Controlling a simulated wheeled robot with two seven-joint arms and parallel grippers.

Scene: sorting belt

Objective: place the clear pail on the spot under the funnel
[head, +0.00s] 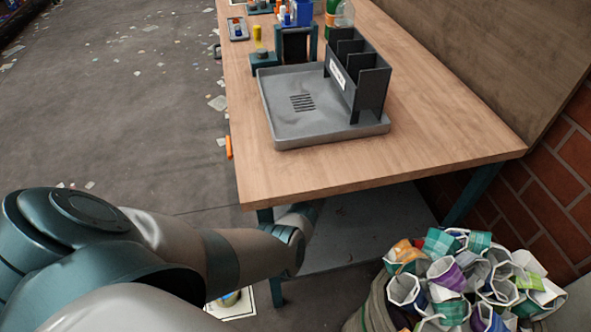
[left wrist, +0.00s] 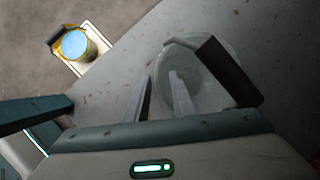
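The clear pail (left wrist: 205,98) shows in the left wrist view as a pale see-through round shape on a grey surface. A dark block with a pale bar (left wrist: 230,72) lies across its rim; I cannot tell whether it belongs to the pail. My left gripper (left wrist: 161,95) is open, its two pale fingers apart. The right finger overlaps the pail in the picture and the left one is just outside it; contact is unclear. In the head view my left arm reaches under the table and the gripper is hidden. I can make out no funnel. My right gripper is out of view.
The wooden table (head: 420,150) overhangs a grey lower shelf (head: 365,225). A grey tray (head: 285,125) with a dark divided rack (head: 357,75) stands on top. A full sack (head: 375,312) stands at right. A yellow, blue-topped container (left wrist: 77,45) is on a white-edged floor patch.

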